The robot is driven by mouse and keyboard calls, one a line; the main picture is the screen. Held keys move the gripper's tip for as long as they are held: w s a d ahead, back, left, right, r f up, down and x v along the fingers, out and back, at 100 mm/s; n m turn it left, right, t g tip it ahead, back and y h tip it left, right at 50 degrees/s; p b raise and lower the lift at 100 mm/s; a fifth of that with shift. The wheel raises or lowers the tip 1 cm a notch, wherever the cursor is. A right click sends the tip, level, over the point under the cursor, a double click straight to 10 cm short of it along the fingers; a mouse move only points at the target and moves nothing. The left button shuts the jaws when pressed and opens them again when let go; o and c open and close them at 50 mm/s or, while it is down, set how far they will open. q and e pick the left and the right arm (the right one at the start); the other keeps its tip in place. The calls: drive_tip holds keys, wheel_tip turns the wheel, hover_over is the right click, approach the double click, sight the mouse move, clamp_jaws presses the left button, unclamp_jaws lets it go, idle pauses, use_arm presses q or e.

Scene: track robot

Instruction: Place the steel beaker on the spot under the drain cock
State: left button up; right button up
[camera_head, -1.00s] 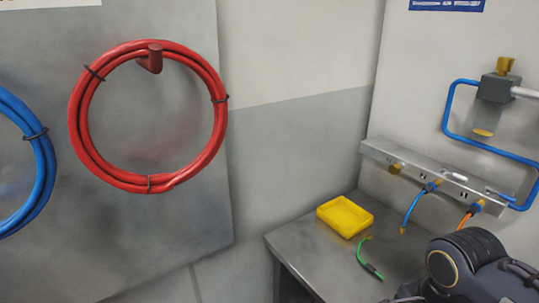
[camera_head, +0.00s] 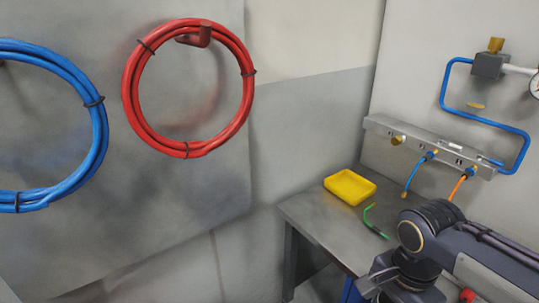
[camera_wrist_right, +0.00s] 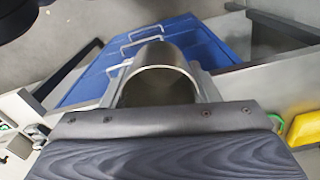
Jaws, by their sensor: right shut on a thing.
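The steel beaker (camera_wrist_right: 160,75) is in the right wrist view, a shiny open cylinder between the jaws. My right gripper (camera_wrist_right: 160,92) is shut on it, with one finger on each side. The beaker is not visible in the head view, where only my right arm shows at lower right. A valve block with a brass knob (camera_head: 490,64) is on the right wall, above a metal manifold (camera_head: 430,150) with a brass fitting (camera_head: 397,140) at its left. I cannot tell which part is the drain cock. The spot under it is not identifiable. My left gripper is not in view.
Blue and orange hoses hang from the manifold. Red (camera_head: 190,150) and blue (camera_head: 97,140) hose coils hang on the left panel.

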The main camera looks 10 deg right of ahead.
drive_tip(key=w+a+f+n, duration=0.3)
drive_tip(key=w+f+n, duration=0.4)
drive_tip(key=w+f, duration=0.2)
drive_tip(key=w+a+f+n, duration=0.3)
drive_tip(key=w+f+n, duration=0.4)
drive_tip(key=f, duration=0.4)
drive_tip(key=shift+w+a+f+n, duration=0.2)
drive_tip(key=shift+w+n, duration=0.2)
drive_tip(key=shift+w, duration=0.5)
